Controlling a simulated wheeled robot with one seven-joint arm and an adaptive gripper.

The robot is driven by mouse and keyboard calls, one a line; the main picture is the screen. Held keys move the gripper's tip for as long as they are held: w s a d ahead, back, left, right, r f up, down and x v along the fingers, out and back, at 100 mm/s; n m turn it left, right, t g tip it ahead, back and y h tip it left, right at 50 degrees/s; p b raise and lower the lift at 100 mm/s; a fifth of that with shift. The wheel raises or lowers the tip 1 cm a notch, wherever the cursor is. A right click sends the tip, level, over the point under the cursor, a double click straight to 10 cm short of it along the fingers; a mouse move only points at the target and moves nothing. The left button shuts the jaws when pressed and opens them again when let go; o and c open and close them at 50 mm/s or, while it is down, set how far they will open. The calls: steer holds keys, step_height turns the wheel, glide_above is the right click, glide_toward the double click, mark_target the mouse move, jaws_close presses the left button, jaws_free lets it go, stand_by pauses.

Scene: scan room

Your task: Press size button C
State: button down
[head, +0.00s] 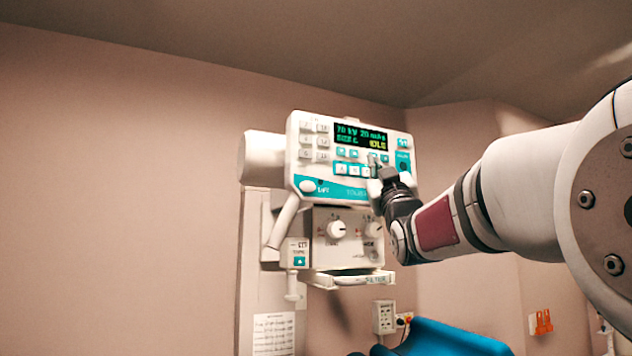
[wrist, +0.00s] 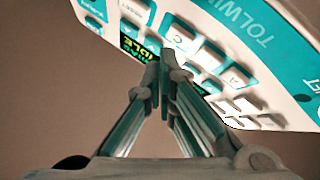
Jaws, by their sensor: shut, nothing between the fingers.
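The control panel (head: 318,186) is a white and teal box on the wall unit, with a dark green-lit display (head: 360,137). Its second line looks like "SIZE C", though the letters are small. A row of white size buttons (head: 353,170) sits below the display. In the wrist view the panel is turned over; button C (wrist: 181,38) and button A (wrist: 237,78) show with another button between them. My gripper (head: 388,171) is shut and empty at the panel's lower right. In the wrist view its fingertips (wrist: 160,76) are beside the display, near button C; I cannot tell if they touch.
More white buttons (head: 306,140) line the panel's left side. Below hang a box with knobs (head: 336,229) and a handle (head: 283,222). A blue padded surface (head: 450,340) is at the bottom. The wall at left is bare.

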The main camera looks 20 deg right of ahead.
steer(key=s, duration=0.5)
stand_by(0.4)
stand_by(0.7)
steer(key=s+a+f+g+y, duration=0.1)
steer(key=a+f+g, duration=0.2)
steer(key=f, duration=0.5)
steer(key=s+a+f+m+g+y, duration=0.1)
steer(key=a+f+g+y, duration=0.2)
steer(key=f, duration=0.5)
steer(key=s+a+f+g, duration=0.1)
steer(key=a+f+g, duration=0.25)
steer(key=f, duration=0.35)
steer(key=s+a+f+g+y, duration=0.1)
steer(key=s+a+f+g, duration=0.2)
steer(key=s+f, duration=0.4)
steer(key=s+a+f+g+y, duration=0.1)
steer(key=s+a+f+g, duration=0.2)
steer(key=s+f, duration=0.4)
steer(key=s+a+f+g+y, duration=0.1)
steer(key=s+a+f+g, duration=0.2)
steer(key=s+f, duration=0.4)
step_height(320, 180, down, 3)
steer(key=shift+a+f+g, duration=0.2)
steer(key=shift+a+g, duration=0.1)
steer(key=shift+g, duration=0.45)
